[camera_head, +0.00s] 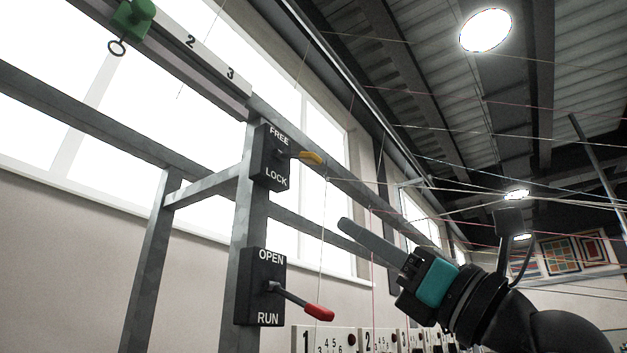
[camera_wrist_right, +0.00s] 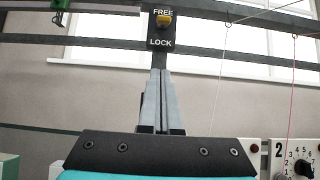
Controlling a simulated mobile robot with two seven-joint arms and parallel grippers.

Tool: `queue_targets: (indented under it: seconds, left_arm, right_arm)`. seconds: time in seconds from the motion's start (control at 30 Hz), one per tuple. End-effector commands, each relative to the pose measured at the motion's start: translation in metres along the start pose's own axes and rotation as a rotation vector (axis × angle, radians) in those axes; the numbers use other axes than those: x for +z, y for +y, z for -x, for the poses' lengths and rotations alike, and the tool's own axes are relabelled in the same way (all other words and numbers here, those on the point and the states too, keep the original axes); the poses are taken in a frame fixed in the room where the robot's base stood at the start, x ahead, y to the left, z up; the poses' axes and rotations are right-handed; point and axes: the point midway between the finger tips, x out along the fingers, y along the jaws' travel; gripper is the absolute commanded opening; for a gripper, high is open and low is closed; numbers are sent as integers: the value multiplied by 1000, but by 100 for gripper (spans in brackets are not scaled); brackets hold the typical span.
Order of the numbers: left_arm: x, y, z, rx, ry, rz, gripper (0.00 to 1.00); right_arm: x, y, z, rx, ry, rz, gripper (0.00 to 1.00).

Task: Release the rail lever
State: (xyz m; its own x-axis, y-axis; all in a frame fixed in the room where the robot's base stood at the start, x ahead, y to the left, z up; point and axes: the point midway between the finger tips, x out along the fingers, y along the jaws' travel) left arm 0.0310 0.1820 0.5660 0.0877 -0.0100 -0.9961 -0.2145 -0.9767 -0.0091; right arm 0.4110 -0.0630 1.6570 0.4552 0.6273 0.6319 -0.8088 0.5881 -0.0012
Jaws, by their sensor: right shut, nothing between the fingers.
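The rail lever has a yellow handle (camera_head: 312,158) and sticks out to the right from a dark plate (camera_head: 268,172) marked FREE above and LOCK below. In the right wrist view the yellow handle (camera_wrist_right: 164,21) shows end-on, just under the word FREE. My right gripper (camera_head: 345,225) is shut and empty, below and to the right of the handle in the head view. It is apart from the lever. In the wrist view its closed fingertips (camera_wrist_right: 163,72) point up toward the plate, below the word LOCK. My left gripper is not in view.
A second lever with a red handle (camera_head: 319,312) sits lower on the post, on a plate marked OPEN and RUN. A green clamp with a ring (camera_head: 133,20) hangs on the numbered rail (camera_head: 210,55). Thin threads cross the space at right. Numbered dial panels (camera_head: 340,340) stand below.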

Motion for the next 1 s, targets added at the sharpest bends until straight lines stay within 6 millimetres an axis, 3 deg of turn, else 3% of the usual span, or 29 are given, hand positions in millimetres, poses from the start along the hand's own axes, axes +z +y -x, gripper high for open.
queue_targets:
  seconds: [0.27, 0.7, 0.8, 1.0]
  left_arm:
    - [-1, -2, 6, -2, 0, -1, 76]
    - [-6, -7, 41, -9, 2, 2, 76]
    - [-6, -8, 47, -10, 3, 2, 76]
    - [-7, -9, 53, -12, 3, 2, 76]
  right_arm:
    - [1, 0, -14, 0, 0, -2, 0]
    - [2, 0, -104, 0, 1, -2, 0]
    - [20, -1, -107, -1, -2, 4, 0]
    - [36, 0, -110, -1, 1, 0, 0]
